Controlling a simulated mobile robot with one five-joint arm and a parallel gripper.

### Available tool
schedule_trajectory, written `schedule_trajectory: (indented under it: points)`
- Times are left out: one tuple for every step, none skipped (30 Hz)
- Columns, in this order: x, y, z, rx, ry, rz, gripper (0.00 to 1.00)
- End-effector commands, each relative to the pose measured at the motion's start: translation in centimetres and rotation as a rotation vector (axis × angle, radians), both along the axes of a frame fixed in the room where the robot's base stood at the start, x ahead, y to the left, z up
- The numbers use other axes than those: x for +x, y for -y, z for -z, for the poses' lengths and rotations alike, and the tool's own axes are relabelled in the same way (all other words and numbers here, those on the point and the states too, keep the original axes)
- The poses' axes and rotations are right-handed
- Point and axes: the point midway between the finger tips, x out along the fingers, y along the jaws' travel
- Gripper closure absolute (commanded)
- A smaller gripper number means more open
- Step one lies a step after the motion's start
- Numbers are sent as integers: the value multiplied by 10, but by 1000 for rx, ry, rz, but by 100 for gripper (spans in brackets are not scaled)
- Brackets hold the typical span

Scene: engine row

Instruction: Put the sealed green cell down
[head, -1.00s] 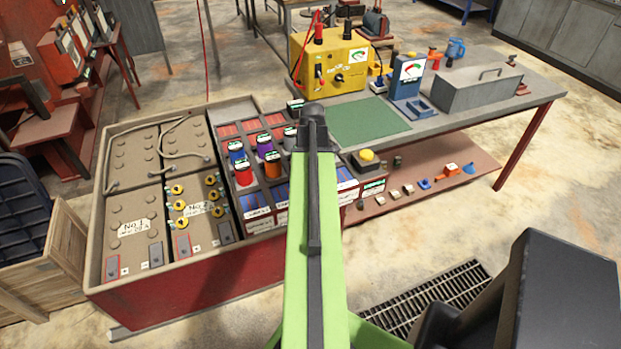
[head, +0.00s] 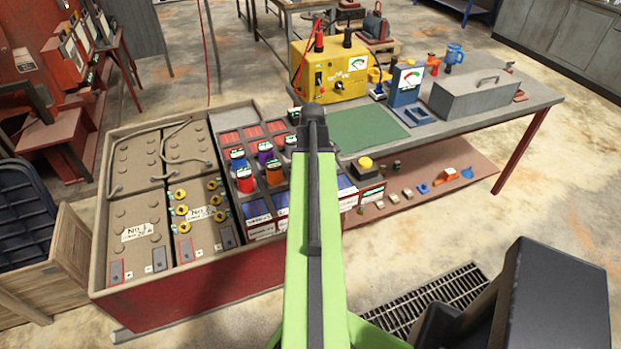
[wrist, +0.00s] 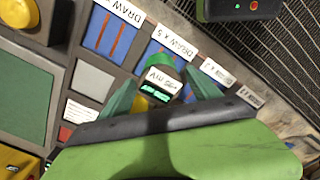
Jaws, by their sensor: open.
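In the wrist view the green cell (wrist: 161,71), with a white label and a lit green strip, sits at the rack compartments beside a "DRAW" label. My gripper (wrist: 160,92) is open, with one green finger on either side of the cell. Whether the fingers touch it, and how deep it sits, I cannot tell. In the head view my own arm hides the gripper and this cell.
The rack holds other cells, including a red cell (head: 245,180), an orange cell (head: 273,171) and a purple cell (head: 265,153). A yellow meter box (head: 330,70), a green mat (head: 370,130) and a grey toolbox (head: 475,93) stand beyond. A yellow button (head: 365,164) is to the right.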

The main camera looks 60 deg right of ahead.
Motion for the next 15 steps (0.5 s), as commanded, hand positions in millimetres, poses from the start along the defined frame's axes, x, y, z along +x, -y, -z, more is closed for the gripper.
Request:
schedule_trajectory:
  points:
    - [0, 0, -23, 0, 0, 0, 28]
    - [0, 0, -31, 0, 0, 0, 28]
    - [0, 0, -40, 0, 0, 0, 28]
    - [0, 0, -47, 0, 0, 0, 28]
    - [0, 0, -53, 0, 0, 0, 28]
    - [0, 0, -62, 0, 0, 0, 28]
    - [0, 0, -68, 0, 0, 0, 28]
    - [0, 0, -74, 0, 0, 0, 28]
    - [0, 0, -81, 0, 0, 0, 28]
    - [0, 0, -85, 0, 0, 1, 28]
    - [0, 0, -88, 0, 0, 1, 28]
    - [0, 0, -91, 0, 0, 1, 28]
    - [-1, 0, -92, 0, 0, 1, 28]
    - [-1, 0, -92, 0, 0, 1, 28]
    - [-1, 0, -92, 0, 0, 1, 28]
